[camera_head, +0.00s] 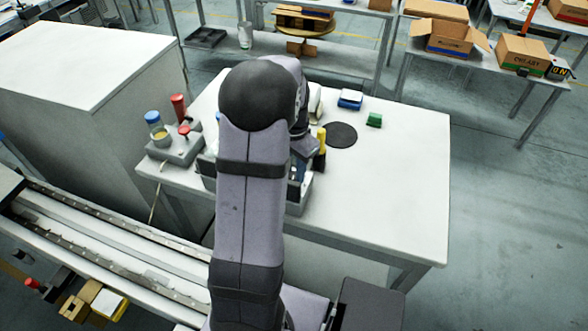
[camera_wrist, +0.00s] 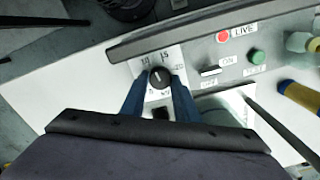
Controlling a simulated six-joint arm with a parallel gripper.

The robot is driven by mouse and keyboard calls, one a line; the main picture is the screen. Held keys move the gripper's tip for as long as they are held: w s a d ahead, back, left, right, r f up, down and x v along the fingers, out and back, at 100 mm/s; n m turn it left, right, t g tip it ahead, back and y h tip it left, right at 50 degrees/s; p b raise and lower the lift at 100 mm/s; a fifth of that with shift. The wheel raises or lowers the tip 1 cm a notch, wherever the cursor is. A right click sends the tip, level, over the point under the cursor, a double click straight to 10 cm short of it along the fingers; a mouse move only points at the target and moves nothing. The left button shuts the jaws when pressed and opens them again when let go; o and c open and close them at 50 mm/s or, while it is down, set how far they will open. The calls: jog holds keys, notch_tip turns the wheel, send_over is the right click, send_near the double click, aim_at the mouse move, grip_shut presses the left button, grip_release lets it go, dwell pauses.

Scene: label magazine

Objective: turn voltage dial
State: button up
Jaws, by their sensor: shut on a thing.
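The voltage dial (camera_wrist: 159,77) is a black round knob with a light pointer line. It sits on a white scale plate (camera_wrist: 146,68) with printed numbers on a grey panel in the wrist view. My gripper (camera_wrist: 160,84) has its two blue fingers on either side of the dial, shut on it. The lower part of the scale is partly covered by the fingers and gripper body. In the head view my arm hides the dial and my fingertips.
Right of the dial are a switch (camera_wrist: 210,71), a green button (camera_wrist: 258,56) and a red light (camera_wrist: 223,37) by a LIVE label. A yellow-and-blue handle (camera_wrist: 298,95) lies farther right. The white table (camera_head: 400,170) is clear on its right side, beyond a black disc (camera_head: 341,134).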

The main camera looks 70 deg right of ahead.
jog(key=n, duration=1.2)
jog(key=shift+n+p, duration=0.4)
jog(key=n, duration=1.2)
jog(key=shift+n, duration=0.3)
jog(key=o, duration=1)
jog(key=shift+r, duration=0.1)
